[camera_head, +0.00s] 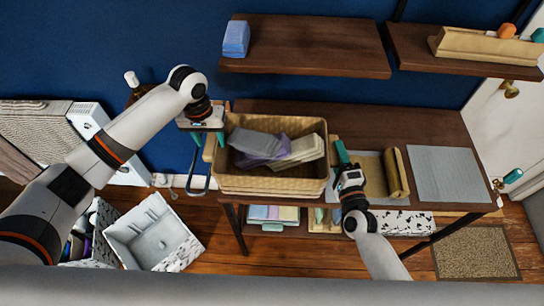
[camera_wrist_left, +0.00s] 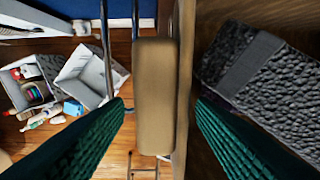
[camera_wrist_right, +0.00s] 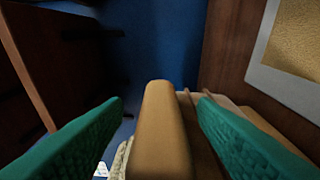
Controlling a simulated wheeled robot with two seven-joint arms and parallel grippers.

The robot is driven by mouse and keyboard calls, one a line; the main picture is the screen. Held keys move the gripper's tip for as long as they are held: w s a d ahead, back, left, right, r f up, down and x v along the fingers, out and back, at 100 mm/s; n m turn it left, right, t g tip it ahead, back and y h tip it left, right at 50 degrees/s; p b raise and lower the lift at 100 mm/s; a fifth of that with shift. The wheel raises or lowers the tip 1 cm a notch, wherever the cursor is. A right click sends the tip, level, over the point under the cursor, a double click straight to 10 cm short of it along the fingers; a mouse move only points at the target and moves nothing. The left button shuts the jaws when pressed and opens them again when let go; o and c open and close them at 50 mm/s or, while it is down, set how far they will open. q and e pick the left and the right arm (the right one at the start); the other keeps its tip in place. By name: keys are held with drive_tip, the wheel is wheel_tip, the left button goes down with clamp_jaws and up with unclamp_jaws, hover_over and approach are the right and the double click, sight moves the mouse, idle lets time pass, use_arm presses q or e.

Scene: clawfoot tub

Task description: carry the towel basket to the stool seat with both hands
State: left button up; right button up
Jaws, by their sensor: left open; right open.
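The towel basket (camera_head: 272,184), a tan woven box with grey, purple and cream folded towels (camera_head: 278,150), sits on the dark wooden table (camera_head: 436,128). My left gripper (camera_head: 208,142) is open at the basket's left end. In the left wrist view its green fingers stand either side of a tan handle (camera_wrist_left: 155,95), with a dark grey textured towel on the right. My right gripper (camera_head: 338,168) is open at the right end. In the right wrist view its fingers flank another tan handle (camera_wrist_right: 162,130). I cannot tell whether the fingers touch the handles. I cannot make out the stool seat.
A tan roll (camera_head: 396,172) and a grey mat (camera_head: 446,174) lie right of the basket. Wall shelves (camera_head: 305,47) hang above. White boxes (camera_head: 152,235) stand on the floor at left. A lower shelf under the table holds folded items (camera_head: 273,214). A rug (camera_head: 475,252) lies at right.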

use_arm(q)
drive_tip(key=shift+f, duration=1.1)
use_arm(e)
drive_tip(key=shift+w+a, duration=0.2)
drive_tip(key=shift+w, duration=0.85)
use_arm(q)
clamp_jaws()
use_arm(e)
clamp_jaws()
use_arm(q)
drive_tip(key=shift+r, duration=0.15)
use_arm(e)
drive_tip(key=shift+r, duration=0.1)
